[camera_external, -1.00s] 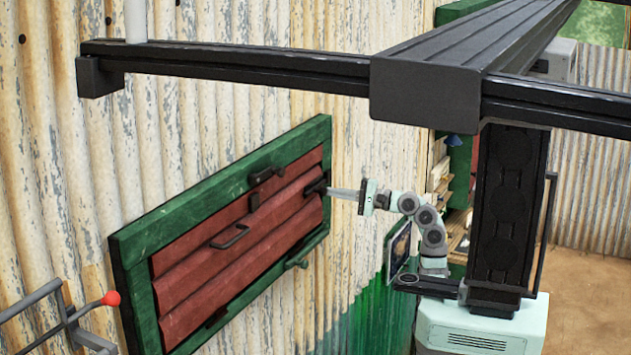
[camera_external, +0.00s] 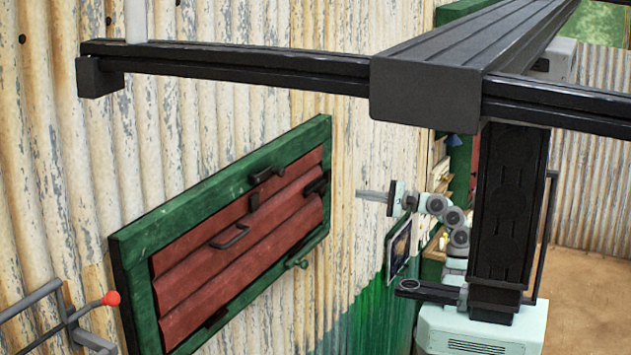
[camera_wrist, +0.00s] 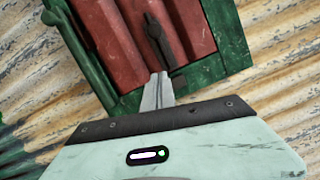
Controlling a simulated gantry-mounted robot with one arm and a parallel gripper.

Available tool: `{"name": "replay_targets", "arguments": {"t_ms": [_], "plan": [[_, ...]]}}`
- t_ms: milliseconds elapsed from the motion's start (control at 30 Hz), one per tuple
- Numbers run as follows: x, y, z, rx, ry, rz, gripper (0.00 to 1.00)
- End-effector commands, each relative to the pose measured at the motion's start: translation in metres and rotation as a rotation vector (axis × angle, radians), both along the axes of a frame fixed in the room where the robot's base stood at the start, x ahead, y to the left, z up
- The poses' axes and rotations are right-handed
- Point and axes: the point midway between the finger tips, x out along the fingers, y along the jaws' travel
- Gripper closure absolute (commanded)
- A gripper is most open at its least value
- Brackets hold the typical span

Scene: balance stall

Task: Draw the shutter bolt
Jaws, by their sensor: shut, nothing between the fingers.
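The shutter (camera_external: 185,262) has dark red corrugated panels in a green frame on the wall. A dark metal fitting (camera_external: 317,187), which looks like the bolt, sits at the shutter's right end. It also shows in the wrist view as a dark bar (camera_wrist: 155,38) on the red panel. My gripper (camera_external: 360,195) is shut and empty, with its slim fingers pointing toward the shutter. It stands clear of the fitting, to its right. In the wrist view, the fingertips (camera_wrist: 161,76) appear just below the dark bar, though the depth between them is hard to judge there.
Another dark latch (camera_external: 266,177) sits at the frame's top edge. A dark pull handle (camera_external: 230,237) is on the panel. A green handle (camera_external: 297,263) juts from the lower frame. A red-tipped lever (camera_external: 110,298) stands at lower left. The space around my gripper is free.

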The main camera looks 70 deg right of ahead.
Motion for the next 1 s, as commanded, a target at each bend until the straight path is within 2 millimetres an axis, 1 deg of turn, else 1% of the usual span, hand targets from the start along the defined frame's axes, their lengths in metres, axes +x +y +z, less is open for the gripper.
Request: {"name": "replay_targets", "arguments": {"t_ms": [33, 100, 233, 1000], "plan": [[-0.008, -0.002, -0.002, 0.0, 0.0, -0.003, 1.0], [-0.015, -0.003, -0.002, 0.0, -0.001, -0.002, 1.0], [-0.023, -0.004, -0.001, 0.0, -0.002, -0.001, 1.0], [-0.024, -0.004, -0.001, 0.0, -0.001, -0.002, 1.0]]}}
